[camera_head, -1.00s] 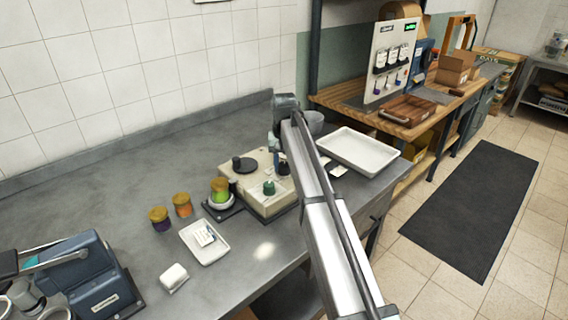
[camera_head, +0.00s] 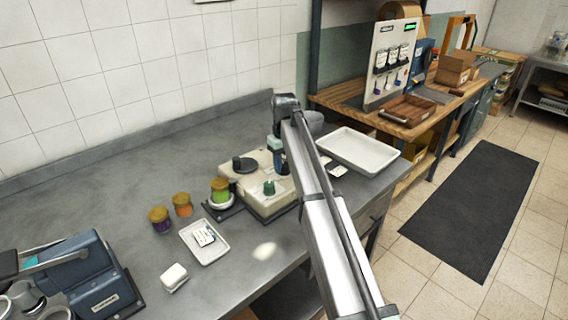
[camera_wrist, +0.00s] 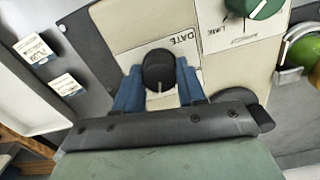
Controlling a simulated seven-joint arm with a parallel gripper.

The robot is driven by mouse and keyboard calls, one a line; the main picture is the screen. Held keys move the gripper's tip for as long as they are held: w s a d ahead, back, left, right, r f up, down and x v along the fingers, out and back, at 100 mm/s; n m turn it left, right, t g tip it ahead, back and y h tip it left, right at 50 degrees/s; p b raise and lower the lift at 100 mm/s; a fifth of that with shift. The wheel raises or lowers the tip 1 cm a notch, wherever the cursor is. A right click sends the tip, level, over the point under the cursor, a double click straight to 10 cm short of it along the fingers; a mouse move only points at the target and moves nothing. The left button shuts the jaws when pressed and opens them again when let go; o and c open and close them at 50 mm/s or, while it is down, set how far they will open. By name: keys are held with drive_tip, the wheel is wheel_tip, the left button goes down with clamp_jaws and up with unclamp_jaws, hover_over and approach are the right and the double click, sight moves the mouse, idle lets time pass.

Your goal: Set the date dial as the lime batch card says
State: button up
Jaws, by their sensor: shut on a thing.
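The date dial (camera_wrist: 158,66) is a black round knob with a pale pointer line, on a white plate marked DATE in the wrist view. My gripper (camera_wrist: 159,82) has its blue fingers on both sides of this knob, shut on it. In the head view my gripper (camera_head: 279,163) is low over the right part of the cream machine (camera_head: 237,184) and hides the dial. Two small printed cards (camera_wrist: 33,48) (camera_wrist: 66,85) lie beside the machine; their print is too small to read, so I cannot tell which is the lime batch card.
A green knob (camera_head: 269,187) and a black disc (camera_head: 245,165) sit on the machine. A lime-green jar (camera_head: 220,190) stands in a holder at its left, with orange (camera_head: 182,205) and purple (camera_head: 160,220) jars beyond. A white tray (camera_head: 358,150) lies at the right.

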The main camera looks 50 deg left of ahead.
sight(284, 164)
idle(0.3)
drive_tip(key=o, duration=1.1)
drive_tip(key=shift+c, duration=0.2)
wheel_tip(284, 164, up, 14)
drive_tip(key=shift+f, duration=0.15)
